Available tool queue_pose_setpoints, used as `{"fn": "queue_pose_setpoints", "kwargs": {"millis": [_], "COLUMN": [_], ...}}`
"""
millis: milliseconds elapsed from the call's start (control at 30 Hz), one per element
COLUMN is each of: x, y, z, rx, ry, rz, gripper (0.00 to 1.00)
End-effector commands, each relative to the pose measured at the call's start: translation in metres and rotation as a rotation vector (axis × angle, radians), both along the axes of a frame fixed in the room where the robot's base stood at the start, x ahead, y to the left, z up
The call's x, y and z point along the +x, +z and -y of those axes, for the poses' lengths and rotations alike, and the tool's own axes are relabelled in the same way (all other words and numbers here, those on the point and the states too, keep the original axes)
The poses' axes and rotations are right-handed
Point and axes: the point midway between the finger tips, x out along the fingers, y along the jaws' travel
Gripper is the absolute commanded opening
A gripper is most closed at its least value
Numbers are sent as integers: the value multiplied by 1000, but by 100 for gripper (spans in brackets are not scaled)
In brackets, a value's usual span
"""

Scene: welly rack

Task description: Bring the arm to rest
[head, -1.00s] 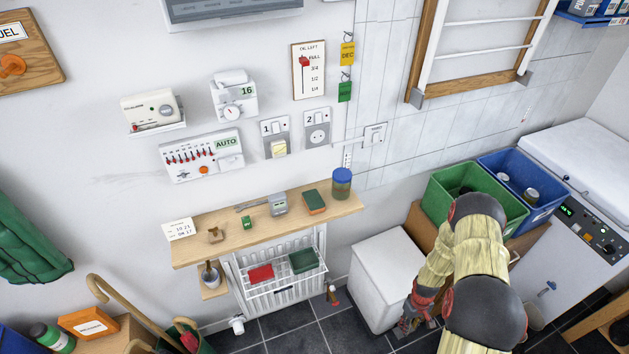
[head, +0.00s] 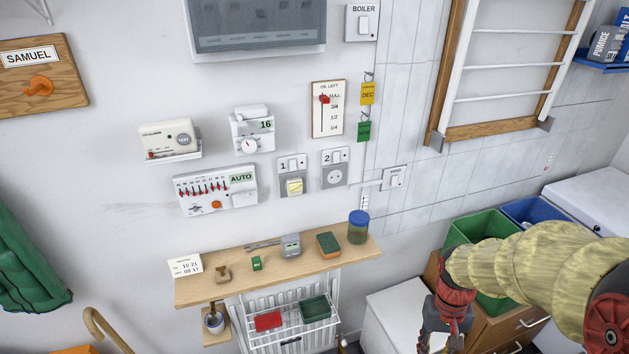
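My arm comes in from the right edge of the head view, with pale yellow ribbed sleeves and dark red joints. My gripper (head: 441,340) hangs at its end near the bottom edge, pointing down. It is in front of the white box (head: 392,312) and the wooden drawer unit (head: 497,328). The fingertips are small, dark and partly cut off by the frame, so I cannot tell whether they are open or shut. I see nothing clearly held in them.
A wooden shelf (head: 345,256) bears a blue-lidded jar (head: 358,228), a sponge (head: 328,245) and small items. A green bin (head: 456,232) and a blue bin (head: 529,209) stand behind my arm. The wall above the shelf holds switches and a thermostat (head: 252,130).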

Motion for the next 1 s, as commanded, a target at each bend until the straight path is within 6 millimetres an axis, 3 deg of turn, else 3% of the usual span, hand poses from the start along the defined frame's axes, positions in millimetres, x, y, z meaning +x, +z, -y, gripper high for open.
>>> {"fn": "queue_pose_setpoints", "kwargs": {"millis": [100,300,700,833,1000], "x": [-17,-40,-61,-64,-66], "y": [28,65,137,148,148], "z": [-18,-43,-76,-82,-86], "rx": [0,-2,-24,-25,-21], "ry": [10,42,142,164,181], "rz": [67,205,566,625,640], "gripper": [28,28,28,28,28]}}
